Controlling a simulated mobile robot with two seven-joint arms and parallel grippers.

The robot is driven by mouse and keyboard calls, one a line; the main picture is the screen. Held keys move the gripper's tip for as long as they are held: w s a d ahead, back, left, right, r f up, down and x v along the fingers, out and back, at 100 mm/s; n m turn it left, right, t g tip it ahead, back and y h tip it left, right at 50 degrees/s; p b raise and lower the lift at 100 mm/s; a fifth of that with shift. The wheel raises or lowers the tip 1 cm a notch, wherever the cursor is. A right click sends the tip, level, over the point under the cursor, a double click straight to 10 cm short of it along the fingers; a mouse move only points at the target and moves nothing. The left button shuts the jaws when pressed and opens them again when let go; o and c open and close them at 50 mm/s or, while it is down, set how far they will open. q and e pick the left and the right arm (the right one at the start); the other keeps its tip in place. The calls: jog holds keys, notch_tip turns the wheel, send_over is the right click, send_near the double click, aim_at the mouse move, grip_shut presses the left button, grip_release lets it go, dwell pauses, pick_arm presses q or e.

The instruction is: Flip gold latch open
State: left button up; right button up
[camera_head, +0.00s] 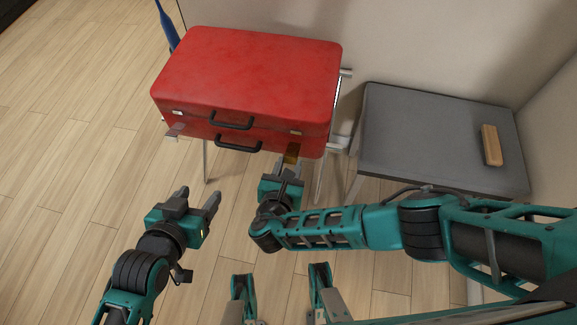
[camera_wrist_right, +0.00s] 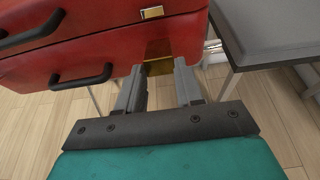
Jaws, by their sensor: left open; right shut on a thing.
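A red suitcase (camera_head: 245,75) lies flat and closed, with two black handles on its front. The gold latch (camera_head: 292,153) hangs out from the lower front at the right, below a small gold plate (camera_head: 296,132) on the lid. In the right wrist view the latch (camera_wrist_right: 158,65) is between the fingertips of my right gripper (camera_wrist_right: 160,74). My right gripper (camera_head: 288,168) is shut on the latch, with its fingers pointing at the suitcase front. A left latch flap (camera_head: 174,131) sticks outward, apart from its plate. My left gripper (camera_head: 198,196) is open and empty, in front of the suitcase.
The suitcase rests on a metal-legged rack (camera_head: 340,142). To the right, a grey bench (camera_head: 425,130) carries a wooden brush-like block (camera_head: 491,145). A blue object (camera_head: 166,25) stands behind the suitcase at the left. The wooden floor at left is clear.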

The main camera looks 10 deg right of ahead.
pick_arm(q)
jog(key=shift+w+r, duration=0.1)
jog(key=shift+r, duration=0.05)
pick_arm(e)
jog(key=shift+f, duration=0.1)
jog(key=o, duration=0.7)
jog(key=shift+c, duration=0.2)
pick_arm(q)
jog(key=shift+s+f, duration=0.2)
jog(key=shift+f, duration=0.1)
pick_arm(e)
jog(key=o, duration=0.4)
jog(key=shift+s+a+r, duration=0.15)
jog(key=shift+s+r, duration=0.05)
jog(key=shift+s, duration=0.25)
pick_arm(q)
jog(key=p, duration=0.1)
jog(key=a+r+p, duration=0.1)
jog(key=p, duration=0.1)
jog(key=shift+s+a+r, duration=0.2)
jog(key=shift+s+a, duration=0.05)
jog(key=shift+a, duration=0.05)
pick_arm(e)
jog(key=v, duration=1.2)
pick_arm(q)
jog(key=shift+y, duration=0.3)
